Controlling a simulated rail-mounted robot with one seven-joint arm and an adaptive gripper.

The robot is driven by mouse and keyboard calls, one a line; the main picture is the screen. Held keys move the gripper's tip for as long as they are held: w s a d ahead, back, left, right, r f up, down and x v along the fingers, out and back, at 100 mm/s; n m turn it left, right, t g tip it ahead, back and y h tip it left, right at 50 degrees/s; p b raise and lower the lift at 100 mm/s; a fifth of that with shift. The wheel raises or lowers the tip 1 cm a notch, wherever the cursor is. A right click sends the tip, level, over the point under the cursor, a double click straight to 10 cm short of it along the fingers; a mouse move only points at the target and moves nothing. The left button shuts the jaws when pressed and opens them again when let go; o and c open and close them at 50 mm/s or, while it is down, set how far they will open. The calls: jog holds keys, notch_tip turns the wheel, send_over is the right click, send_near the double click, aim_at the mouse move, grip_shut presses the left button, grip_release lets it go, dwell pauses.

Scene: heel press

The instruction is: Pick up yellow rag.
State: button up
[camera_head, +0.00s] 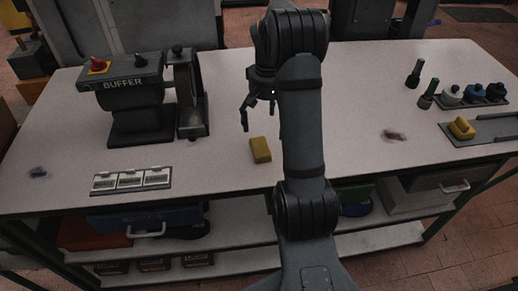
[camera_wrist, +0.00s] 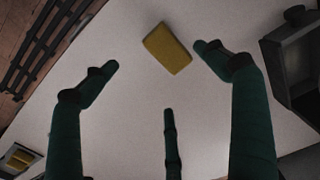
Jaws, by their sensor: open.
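A folded yellow rag (camera_head: 261,149) lies flat on the pale workbench (camera_head: 220,155), near the middle. It also shows in the wrist view (camera_wrist: 167,48), at the top centre. My gripper (camera_head: 259,114) is open and empty above the bench, just behind the rag in the head view. In the wrist view its dark fingers are spread, with the rag just beyond the fingertips and apart from them. A second yellow block-like item (camera_head: 461,128) sits in the grey tray (camera_head: 490,132) at the right.
A buffer machine (camera_head: 135,90) with a wheel stands left of my gripper. Three labelled plates (camera_head: 131,180) lie at the front left. A dark smudge (camera_head: 393,135) marks the bench. The bench around the rag is clear.

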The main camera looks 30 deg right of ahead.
aim_at(264, 146)
jog(key=f, duration=0.2)
jog(key=a+f, duration=0.1)
jog(key=f, duration=0.1)
jog(key=shift+w, duration=0.2)
jog(key=shift+d+f+p, duration=0.2)
jog(key=shift+f+p, duration=0.15)
jog(key=shift+f, duration=0.15)
notch_tip(264, 146, down, 5)
jog(key=shift+w+r+p, duration=0.15)
jog(key=shift+p, duration=0.65)
jog(key=shift+d, duration=0.1)
jog(key=shift+c, duration=1)
jog(key=c, duration=1)
